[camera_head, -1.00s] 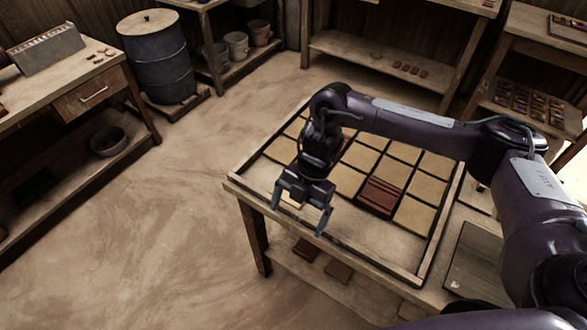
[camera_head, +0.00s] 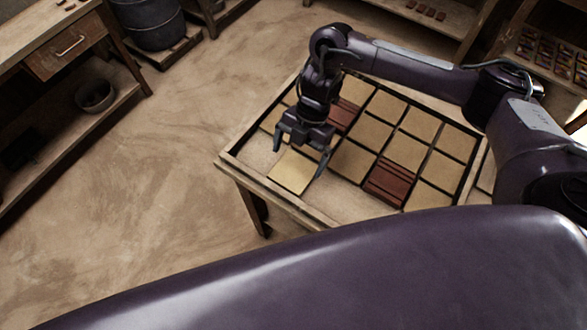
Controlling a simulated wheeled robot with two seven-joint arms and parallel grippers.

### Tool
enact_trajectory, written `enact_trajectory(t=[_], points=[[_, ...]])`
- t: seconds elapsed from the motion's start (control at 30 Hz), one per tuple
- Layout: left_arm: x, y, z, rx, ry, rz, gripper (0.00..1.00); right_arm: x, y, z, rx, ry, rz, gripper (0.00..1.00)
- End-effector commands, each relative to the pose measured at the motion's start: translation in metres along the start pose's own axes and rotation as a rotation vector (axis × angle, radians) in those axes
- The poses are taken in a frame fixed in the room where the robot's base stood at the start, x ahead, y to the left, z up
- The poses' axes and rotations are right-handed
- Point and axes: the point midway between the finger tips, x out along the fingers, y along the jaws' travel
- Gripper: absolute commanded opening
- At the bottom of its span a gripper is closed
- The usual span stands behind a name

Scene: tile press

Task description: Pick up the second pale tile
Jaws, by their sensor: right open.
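My right gripper (camera_head: 298,161) is open, fingers pointing down, over the front left part of the framed tile tray (camera_head: 285,205). A pale square tile (camera_head: 292,172) lies in the tray just below and between its fingertips, with bare tray on both sides. The fingers do not hold it, and I cannot tell the exact height above it. Several other pale tiles (camera_head: 352,160) lie in a grid behind and to the right. The gripper and forearm hide some of the grid. My left gripper is not in view.
Dark red ridged tiles (camera_head: 390,182) sit among the pale ones. The tray has a raised wooden rim. A workbench with a drawer (camera_head: 70,45) and a barrel (camera_head: 150,22) stand at the left. Open floor (camera_head: 150,200) lies between. My own purple body part fills the bottom.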

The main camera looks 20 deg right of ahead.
Motion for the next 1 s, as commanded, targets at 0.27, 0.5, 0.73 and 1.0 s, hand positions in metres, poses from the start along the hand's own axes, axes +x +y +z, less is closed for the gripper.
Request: enact_trajectory(t=[0.27,0.5,0.73,1.0], points=[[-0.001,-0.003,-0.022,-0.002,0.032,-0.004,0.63,0.033,-0.002,-0.002,0.002,0.002,-0.002,1.00],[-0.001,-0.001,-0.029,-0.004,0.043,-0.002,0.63,0.034,-0.002,-0.001,0.001,0.000,-0.001,1.00],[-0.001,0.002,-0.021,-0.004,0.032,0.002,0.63,0.034,-0.002,-0.001,0.001,0.000,-0.001,0.71],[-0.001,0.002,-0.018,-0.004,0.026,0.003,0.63,0.033,-0.001,-0.002,0.000,0.000,0.000,0.56]])
